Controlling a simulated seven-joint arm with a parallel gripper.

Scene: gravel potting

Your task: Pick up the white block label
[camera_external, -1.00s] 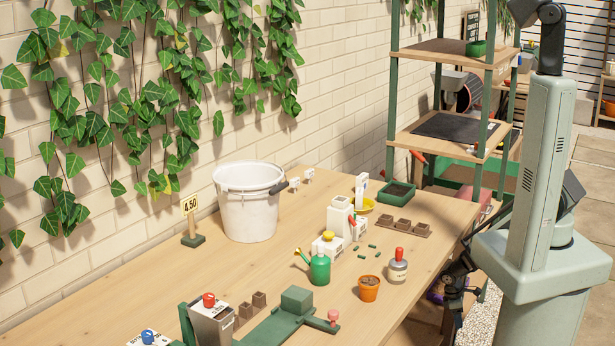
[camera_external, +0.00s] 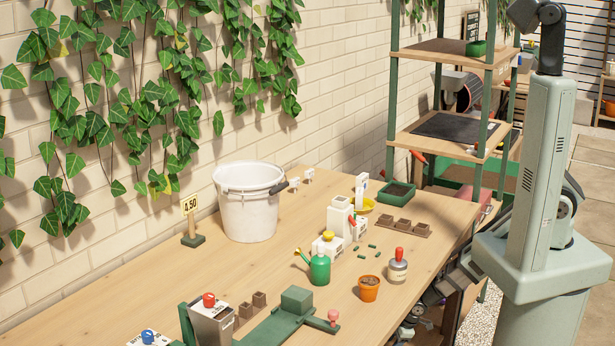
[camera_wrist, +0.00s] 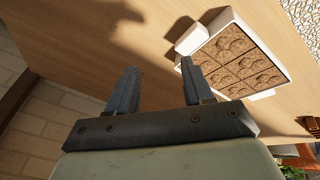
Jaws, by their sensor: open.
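I cannot tell for certain which piece is the white block label. Two small white label-like pieces, a left one (camera_external: 295,184) and a right one (camera_external: 308,175), stand on the table behind the white bucket (camera_external: 248,212). A taller white piece (camera_external: 361,188) with dark print stands near a yellow dish (camera_external: 368,206). My gripper (camera_wrist: 159,64) is open, with nothing between its fingers in the wrist view. In the external view my arm hangs low beyond the table's right edge, and its fingers cannot be made out clearly. No white label is clear in the wrist view.
On the table are a green watering can (camera_external: 320,267), an orange pot (camera_external: 369,289), a red-topped bottle (camera_external: 397,268) and a green stand (camera_external: 275,325). The table's middle left is clear.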

